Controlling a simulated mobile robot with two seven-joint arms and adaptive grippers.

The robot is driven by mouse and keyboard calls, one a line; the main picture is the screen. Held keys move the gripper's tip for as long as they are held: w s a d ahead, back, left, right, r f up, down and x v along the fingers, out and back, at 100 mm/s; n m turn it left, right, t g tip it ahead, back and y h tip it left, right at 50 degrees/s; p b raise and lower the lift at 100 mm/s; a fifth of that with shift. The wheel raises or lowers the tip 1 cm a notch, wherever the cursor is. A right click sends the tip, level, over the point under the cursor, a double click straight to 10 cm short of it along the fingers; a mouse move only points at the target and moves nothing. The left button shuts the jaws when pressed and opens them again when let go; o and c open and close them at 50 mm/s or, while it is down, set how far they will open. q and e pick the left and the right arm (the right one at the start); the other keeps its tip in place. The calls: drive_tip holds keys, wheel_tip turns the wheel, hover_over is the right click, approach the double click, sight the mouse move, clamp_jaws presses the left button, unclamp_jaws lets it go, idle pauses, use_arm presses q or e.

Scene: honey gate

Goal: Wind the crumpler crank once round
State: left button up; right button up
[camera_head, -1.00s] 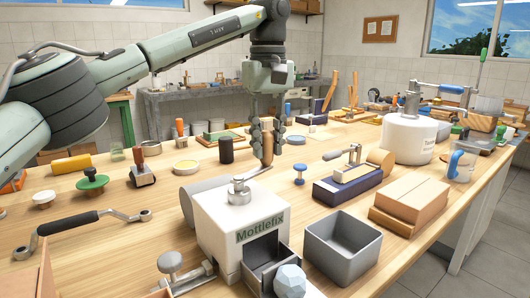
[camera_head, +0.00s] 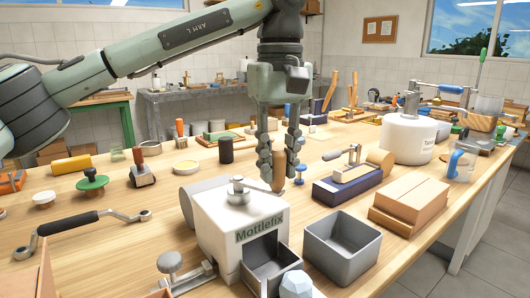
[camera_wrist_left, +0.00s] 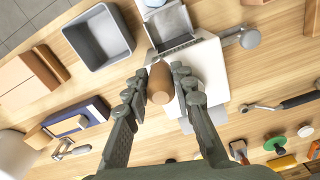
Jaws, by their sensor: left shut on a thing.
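The crumpler is a white box labelled Mottlefix (camera_head: 218,226), standing front centre in the head view. A grey crank arm (camera_head: 257,187) on its top reaches right to an upright wooden handle (camera_head: 278,174). My left gripper (camera_head: 279,165) comes down from above and is shut on this handle; its fingers stand on both sides of it. In the left wrist view the round brown handle (camera_wrist_left: 160,80) sits between the fingertips, over the white box (camera_wrist_left: 208,68). The fingers hide part of the handle. My right gripper is not in view.
A grey open bin (camera_head: 342,276) stands right of the box, and a pale faceted lump (camera_head: 297,286) is by its front tray (camera_head: 270,268). A navy block with a clamp (camera_head: 345,191) and a blue spool (camera_head: 300,174) lie close right of the handle. A loose black-handled crank (camera_head: 70,224) lies left.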

sight(275, 154)
use_arm(q)
drive_tip(key=shift+s+a, duration=0.25)
drive_tip(key=shift+a, duration=0.2)
drive_tip(key=o, duration=0.8)
drive_tip(key=shift+d+r, duration=0.1)
wheel_tip(275, 154, up, 3)
drive_tip(key=shift+f+p, duration=0.15)
drive_tip(key=shift+p, duration=1)
drive_tip(key=shift+r, duration=2.1)
